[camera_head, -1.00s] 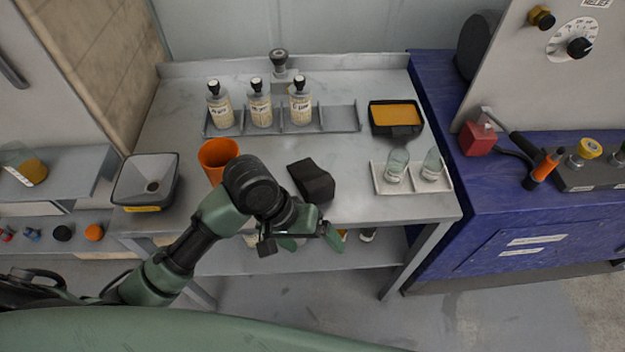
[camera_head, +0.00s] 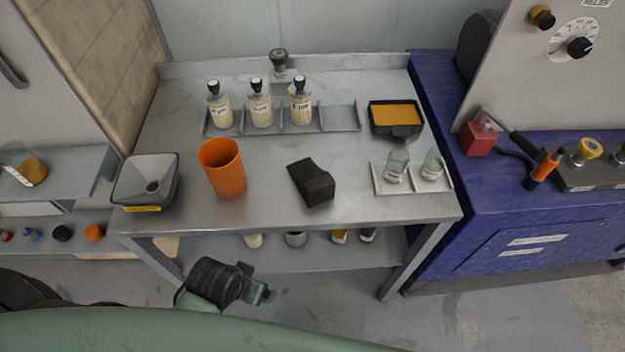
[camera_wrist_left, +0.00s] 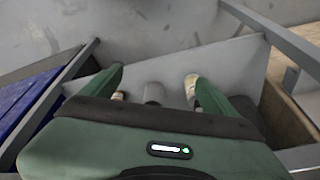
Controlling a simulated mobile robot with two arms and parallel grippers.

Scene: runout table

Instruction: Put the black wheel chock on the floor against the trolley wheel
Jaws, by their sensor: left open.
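The black wheel chock (camera_head: 312,183) lies on the grey steel table top, near the middle of its front part, with nothing touching it. My left gripper (camera_head: 267,294) is low in front of the table, below and to the left of the chock, apart from it. In the left wrist view its two green fingers (camera_wrist_left: 155,76) are spread with nothing held between them. My right gripper is not in view. I see no trolley wheel in either view.
An orange cup (camera_head: 224,172) and a grey funnel-like bin (camera_head: 146,182) stand left of the chock. A white tray (camera_head: 412,188) with two glasses is to its right. Several containers stand on the lower shelf (camera_head: 290,257). Bottles sit in a rack (camera_head: 343,119) behind.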

